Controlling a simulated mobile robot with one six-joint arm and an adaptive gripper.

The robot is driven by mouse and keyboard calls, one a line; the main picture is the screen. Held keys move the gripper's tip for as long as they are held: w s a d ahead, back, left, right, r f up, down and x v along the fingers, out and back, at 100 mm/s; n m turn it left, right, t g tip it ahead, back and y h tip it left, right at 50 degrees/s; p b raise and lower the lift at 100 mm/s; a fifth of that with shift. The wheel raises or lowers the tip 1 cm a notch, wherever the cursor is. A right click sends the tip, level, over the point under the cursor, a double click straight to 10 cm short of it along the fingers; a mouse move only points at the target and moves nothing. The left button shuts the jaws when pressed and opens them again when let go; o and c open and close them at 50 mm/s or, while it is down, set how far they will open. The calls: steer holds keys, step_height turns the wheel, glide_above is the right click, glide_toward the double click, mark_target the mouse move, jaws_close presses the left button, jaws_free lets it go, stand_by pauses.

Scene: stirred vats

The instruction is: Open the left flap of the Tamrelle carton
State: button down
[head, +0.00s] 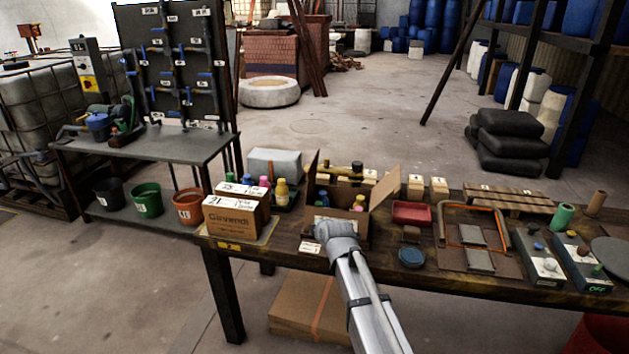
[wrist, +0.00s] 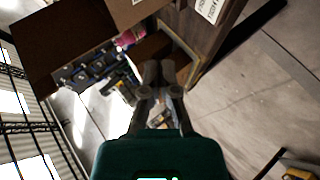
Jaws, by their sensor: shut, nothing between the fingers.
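An open carton (head: 365,228), probably the Tamrelle one though I cannot read its name, stands on the wooden bench. Its left flap (head: 312,172) stands up, tilted outward, and its right flap (head: 386,186) is spread to the right. Bottles with coloured caps show inside. My gripper is at the carton's front left; in the head view my wrist hides the fingers and part of the front wall.
A closed Girvendi carton (head: 232,222) stands close on the left. Bottles (head: 281,192) stand between and behind. The bench's front edge is near my arm.

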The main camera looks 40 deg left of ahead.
steer(key=w+d+r+m+y, duration=0.2)
steer(key=r+m+y, duration=0.1)
steer(key=m, duration=0.7)
steer(key=w+d+r+m+y+b, duration=0.1)
steer(key=r+m, duration=0.3)
steer(key=m, duration=0.6)
steer(key=w+d+r+m+y, duration=0.2)
steer(key=d+r+m+y, duration=0.1)
steer(key=m, duration=0.7)
steer(key=shift+w+r+y, duration=0.15)
steer(key=shift+w+y, duration=0.2)
steer(key=shift+y, duration=0.45)
steer(key=shift+w+a, duration=0.1)
glide_toward(309, 173)
steer(key=w+a, duration=0.2)
steer(key=w, duration=0.2)
steer(key=a, duration=0.1)
steer(key=s+a, duration=0.1)
steer(key=a, duration=0.1)
steer(key=shift+r+p, duration=0.2)
steer(key=shift+p, duration=0.2)
steer(key=shift+s+a, duration=0.25)
steer(key=shift+a, duration=0.4)
